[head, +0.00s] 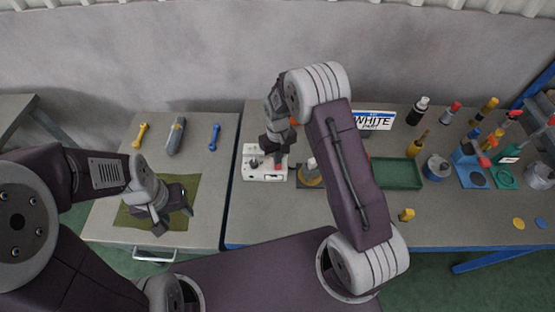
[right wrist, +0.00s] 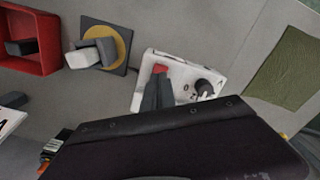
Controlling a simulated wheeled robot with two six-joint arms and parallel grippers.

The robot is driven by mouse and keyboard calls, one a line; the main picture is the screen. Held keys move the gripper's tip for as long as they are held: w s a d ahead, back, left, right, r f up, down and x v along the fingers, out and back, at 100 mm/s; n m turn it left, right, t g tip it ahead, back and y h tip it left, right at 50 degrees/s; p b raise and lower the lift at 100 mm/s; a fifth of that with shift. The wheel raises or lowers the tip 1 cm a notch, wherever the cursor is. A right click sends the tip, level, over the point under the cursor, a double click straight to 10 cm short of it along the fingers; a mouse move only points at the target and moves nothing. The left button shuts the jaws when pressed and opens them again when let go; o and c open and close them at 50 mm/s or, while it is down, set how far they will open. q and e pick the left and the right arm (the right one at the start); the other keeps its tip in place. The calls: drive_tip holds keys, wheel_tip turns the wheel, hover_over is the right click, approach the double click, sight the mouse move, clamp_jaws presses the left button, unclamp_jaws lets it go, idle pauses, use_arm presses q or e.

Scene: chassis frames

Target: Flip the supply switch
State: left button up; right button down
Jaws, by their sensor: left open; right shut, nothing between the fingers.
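The white supply box (head: 263,175) stands on the right-hand table near its left end. It carries a dark round knob and a red switch; in the right wrist view I see the box (right wrist: 180,66), the knob (right wrist: 204,88) and the red switch (right wrist: 160,69). My right gripper (head: 279,158) is shut and empty, pointing down over the box. In the right wrist view its fingertips (right wrist: 158,80) are right at the red switch; I cannot tell if they touch. The switch's position is unclear. My left gripper (head: 162,217) is open above the olive mat (head: 128,217).
A dark plate with a yellow disc (right wrist: 121,43) is beside the box. A gap separates the two tables.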

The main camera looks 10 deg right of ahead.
drive_tip(key=shift+r+p, duration=1.55)
drive_tip(key=shift+r, duration=0.75)
use_arm(q)
wheel_tip(320, 180, up, 4)
drive_tip(key=shift+f, duration=0.2)
